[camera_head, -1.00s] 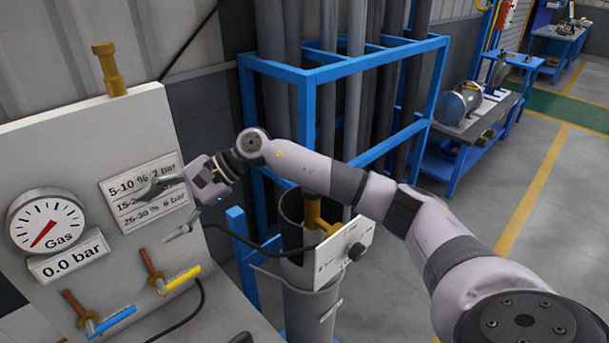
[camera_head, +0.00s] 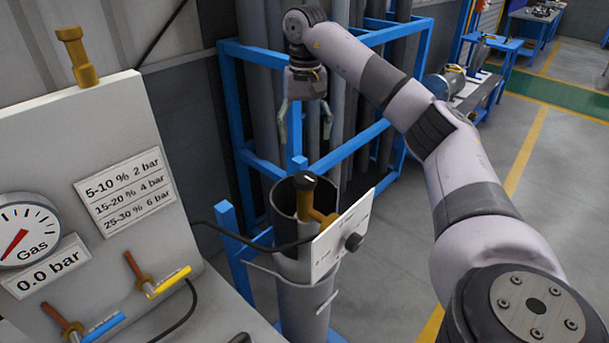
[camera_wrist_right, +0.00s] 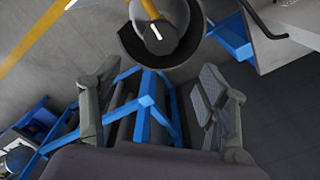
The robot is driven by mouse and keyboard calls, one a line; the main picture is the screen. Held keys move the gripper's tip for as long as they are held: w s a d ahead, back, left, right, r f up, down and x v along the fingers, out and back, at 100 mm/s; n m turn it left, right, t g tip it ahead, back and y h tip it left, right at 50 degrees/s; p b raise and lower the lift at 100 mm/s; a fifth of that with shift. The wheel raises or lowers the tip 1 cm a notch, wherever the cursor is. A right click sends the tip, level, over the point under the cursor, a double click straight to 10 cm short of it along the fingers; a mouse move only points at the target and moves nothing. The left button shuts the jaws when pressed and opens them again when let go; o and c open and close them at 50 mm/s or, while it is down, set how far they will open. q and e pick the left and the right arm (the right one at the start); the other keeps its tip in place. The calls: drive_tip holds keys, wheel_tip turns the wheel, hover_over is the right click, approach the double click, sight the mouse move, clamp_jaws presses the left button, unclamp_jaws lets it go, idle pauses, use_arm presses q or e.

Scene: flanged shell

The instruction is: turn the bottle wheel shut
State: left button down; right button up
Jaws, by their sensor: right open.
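The bottle wheel (camera_head: 306,181) is a dark round knob with a white mark on top of a brass valve (camera_head: 316,208). It sits inside the open grey collar of the gas bottle (camera_head: 303,300). In the right wrist view the wheel (camera_wrist_right: 160,37) shows at the top centre, beyond the fingertips. My right gripper (camera_head: 305,138) points down, open and empty, above and behind the wheel and apart from it. Its two fingers (camera_wrist_right: 160,95) are spread in the wrist view. My left gripper is not in view.
A white plate with a black knob (camera_head: 345,240) stands beside the valve. A blue rack (camera_head: 228,120) with grey pipes is behind. The panel (camera_head: 150,110) at left carries a gas gauge (camera_head: 22,230) reading 0.0 bar and yellow (camera_head: 168,282) and blue (camera_head: 104,326) valve levers.

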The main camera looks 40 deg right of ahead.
sight(305, 175)
wheel_tip(305, 175, down, 11)
drive_tip(key=shift+r+p, duration=0.15)
drive_tip(key=shift+p, duration=0.65)
drive_tip(key=shift+f, duration=0.5)
drive_tip(key=c, duration=1.2)
drive_tip(key=shift+o, duration=0.2)
